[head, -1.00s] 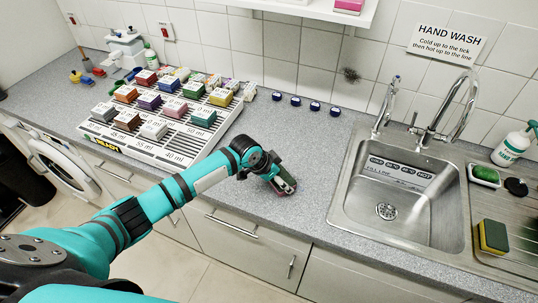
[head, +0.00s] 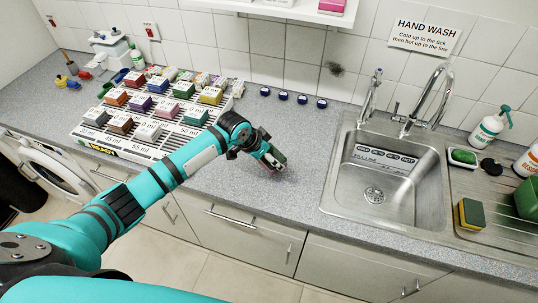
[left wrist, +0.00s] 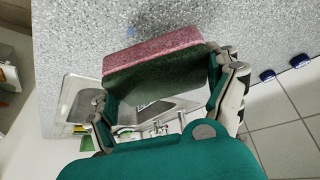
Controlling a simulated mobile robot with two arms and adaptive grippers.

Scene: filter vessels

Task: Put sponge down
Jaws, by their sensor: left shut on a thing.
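My left gripper (head: 275,162) is over the grey counter (head: 300,185), between the rack of labelled blocks and the sink. It is shut on a sponge with a pink body and a dark green face. In the left wrist view the sponge (left wrist: 155,58) sits between the two fingers of the gripper (left wrist: 165,78), with the speckled counter behind it. I cannot tell whether the sponge touches the counter. In the head view the sponge is mostly hidden by the fingers. My right gripper is not in view.
The block rack (head: 95,143) stands left of my gripper. The steel sink (head: 330,197) is to the right, with a yellow-green sponge (head: 470,214) on its drainer. Several blue caps (head: 284,97) lie near the wall. The counter around my gripper is clear.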

